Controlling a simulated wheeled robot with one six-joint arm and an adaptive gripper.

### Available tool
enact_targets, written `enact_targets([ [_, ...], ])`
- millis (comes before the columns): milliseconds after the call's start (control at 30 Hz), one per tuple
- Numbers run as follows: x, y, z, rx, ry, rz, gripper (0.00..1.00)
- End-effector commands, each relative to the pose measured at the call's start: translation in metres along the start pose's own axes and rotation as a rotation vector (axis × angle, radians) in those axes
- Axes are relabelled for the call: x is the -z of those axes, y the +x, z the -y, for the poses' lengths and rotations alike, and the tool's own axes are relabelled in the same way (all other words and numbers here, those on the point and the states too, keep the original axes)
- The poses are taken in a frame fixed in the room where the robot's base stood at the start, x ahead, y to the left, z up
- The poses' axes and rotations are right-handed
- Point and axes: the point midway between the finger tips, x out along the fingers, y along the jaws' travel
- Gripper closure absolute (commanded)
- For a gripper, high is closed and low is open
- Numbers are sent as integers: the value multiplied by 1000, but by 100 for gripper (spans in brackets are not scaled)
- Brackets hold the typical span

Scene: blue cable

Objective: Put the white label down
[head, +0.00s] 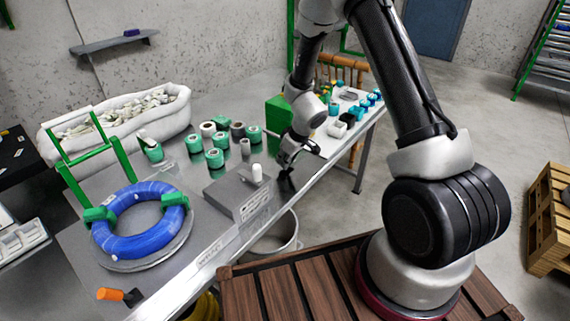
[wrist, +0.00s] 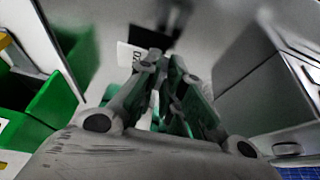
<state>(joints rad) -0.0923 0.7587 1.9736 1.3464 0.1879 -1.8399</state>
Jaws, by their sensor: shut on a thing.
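The white label (wrist: 127,56) shows in the wrist view as a small pale piece with dark print, at the tips of my gripper (wrist: 162,58). The fingers are close together and shut on it, covering part of it. In the head view my gripper (head: 287,160) hangs over the bench near its front edge, right of the grey box. I cannot make out the label in the head view.
A grey box (head: 228,190) with a white cylinder (head: 257,173) stands left of my gripper. A green bin (head: 278,117) is behind it. Several green rolls (head: 215,157) and a blue cable coil (head: 140,232) lie farther left. A bucket (head: 278,238) stands below.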

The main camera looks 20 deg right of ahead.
Motion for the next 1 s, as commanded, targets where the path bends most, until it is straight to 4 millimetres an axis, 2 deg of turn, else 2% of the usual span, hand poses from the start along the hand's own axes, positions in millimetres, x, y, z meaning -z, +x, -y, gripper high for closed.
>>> enact_targets([
  [133,-6,14,0,0,1,1,100],
  [500,-8,18,0,0,1,0,100],
  [533,-8,18,0,0,0,-1,87],
  [633,-7,18,0,0,0,-1,69],
  [1000,-6,15,0,0,-3,-1,69],
])
